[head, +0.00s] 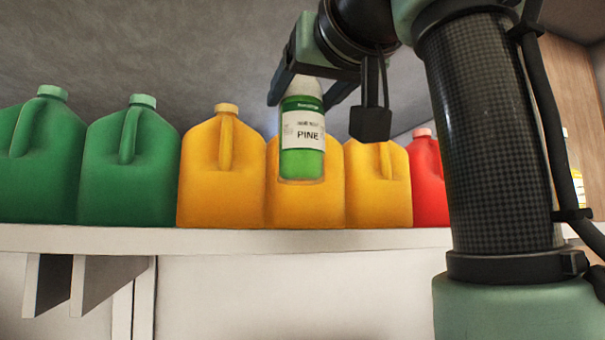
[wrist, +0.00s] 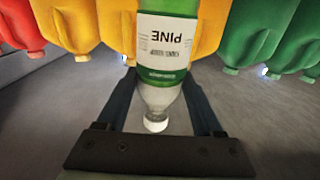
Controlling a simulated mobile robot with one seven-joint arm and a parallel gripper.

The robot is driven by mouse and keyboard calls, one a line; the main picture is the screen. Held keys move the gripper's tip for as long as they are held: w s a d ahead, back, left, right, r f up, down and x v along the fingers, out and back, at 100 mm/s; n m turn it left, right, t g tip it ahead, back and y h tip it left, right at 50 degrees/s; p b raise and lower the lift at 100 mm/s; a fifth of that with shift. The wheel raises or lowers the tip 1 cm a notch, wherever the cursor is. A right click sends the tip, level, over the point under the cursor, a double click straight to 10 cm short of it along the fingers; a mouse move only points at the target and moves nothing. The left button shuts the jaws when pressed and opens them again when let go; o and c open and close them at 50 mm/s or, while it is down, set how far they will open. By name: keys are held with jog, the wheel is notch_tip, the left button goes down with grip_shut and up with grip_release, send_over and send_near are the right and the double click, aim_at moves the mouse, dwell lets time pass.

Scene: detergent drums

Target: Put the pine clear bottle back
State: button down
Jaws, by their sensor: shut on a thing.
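The pine clear bottle (head: 302,135) is a clear bottle with green liquid and a white label reading PINE. It hangs upright in front of the yellow jugs in the head view, its top between the fingers of my gripper (head: 305,92). In the wrist view the bottle (wrist: 166,42) appears upside down, its white cap towards the gripper's palm. My gripper (wrist: 158,108) is shut on the bottle around its upper part. The bottle's base is cut off in the wrist view.
A white shelf (head: 230,241) holds a row of jugs: green (head: 130,170), yellow (head: 222,170) and red (head: 428,175). The jugs stand close together. A wooden panel (head: 572,85) is at the right, with a partly hidden yellow-labelled item (head: 576,180).

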aim_at(308, 134)
jog(key=shift+w+f, duration=0.3)
jog(key=shift+f, duration=0.4)
jog(key=shift+s+f+p, duration=0.25)
jog(key=shift+f+p, duration=0.2)
jog(key=shift+f, duration=1.1)
jog(key=shift+w+f, duration=0.15)
jog(key=shift+f, duration=0.15)
jog(key=shift+f, duration=0.1)
jog(key=shift+c, duration=0.2)
grip_release()
